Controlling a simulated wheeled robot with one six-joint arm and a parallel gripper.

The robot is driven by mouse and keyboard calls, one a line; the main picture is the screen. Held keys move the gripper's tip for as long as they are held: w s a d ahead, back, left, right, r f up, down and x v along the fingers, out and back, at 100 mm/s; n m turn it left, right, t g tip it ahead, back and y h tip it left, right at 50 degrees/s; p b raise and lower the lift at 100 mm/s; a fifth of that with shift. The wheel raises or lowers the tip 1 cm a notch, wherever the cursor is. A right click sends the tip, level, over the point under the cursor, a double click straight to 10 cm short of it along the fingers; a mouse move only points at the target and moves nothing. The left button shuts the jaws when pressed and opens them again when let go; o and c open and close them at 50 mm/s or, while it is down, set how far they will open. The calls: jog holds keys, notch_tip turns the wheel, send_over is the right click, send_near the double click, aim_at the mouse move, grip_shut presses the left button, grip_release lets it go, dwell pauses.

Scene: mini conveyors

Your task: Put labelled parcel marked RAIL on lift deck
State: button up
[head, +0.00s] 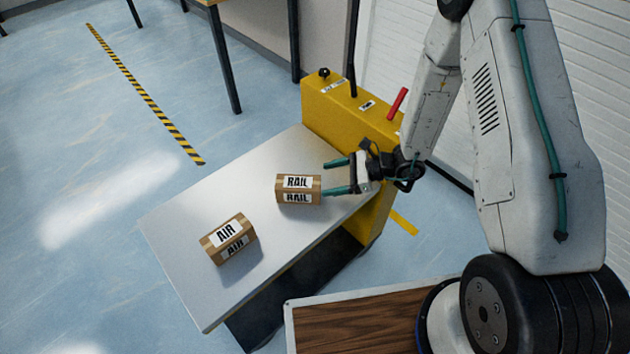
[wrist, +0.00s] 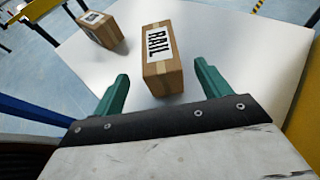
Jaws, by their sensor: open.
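The parcel marked RAIL (head: 299,189) is a brown box with white labels, resting on the grey lift deck (head: 190,213) near the yellow end. In the wrist view the RAIL parcel (wrist: 160,60) stands just ahead of the fingertips, roughly between their lines. My gripper (head: 330,176) is open and empty, with green fingers. In the head view it is right beside the parcel's right end; I cannot tell whether a finger touches it. The wrist view shows my gripper (wrist: 160,86) with a finger on each side and the deck (wrist: 240,60) below.
A second parcel marked AIR (head: 228,239) lies on the deck to the left of RAIL, and shows in the wrist view (wrist: 98,28). The yellow lift housing (head: 345,108) with a red lever (head: 397,103) rises at the deck's far end.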

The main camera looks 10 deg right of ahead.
jog(key=shift+v, duration=1.55)
jog(key=s+r+n+g+h, duration=0.1)
jog(key=s+r+n+g, duration=0.2)
jog(key=r, duration=0.5)
jog(key=s+r+n+h, duration=0.1)
jog(key=s+r+n, duration=0.1)
jog(key=r+n, duration=0.35)
jog(key=s+r+n+g+h, duration=0.1)
jog(key=s+r+n+g, duration=0.15)
jog(key=r, duration=0.65)
jog(key=s+d+r+n+t+h, duration=0.2)
jog(key=s+d+r+n+h, duration=0.2)
jog(key=s+r, duration=0.3)
jog(key=s+d+r+n+t+h, duration=0.2)
jog(key=s+d+r+n+h, duration=0.3)
jog(key=s, duration=0.6)
notch_tip(320, 180, up, 3)
jog(key=shift+s+d+f+h, duration=0.2)
jog(key=shift+d+h, duration=0.5)
jog(key=shift+d, duration=0.3)
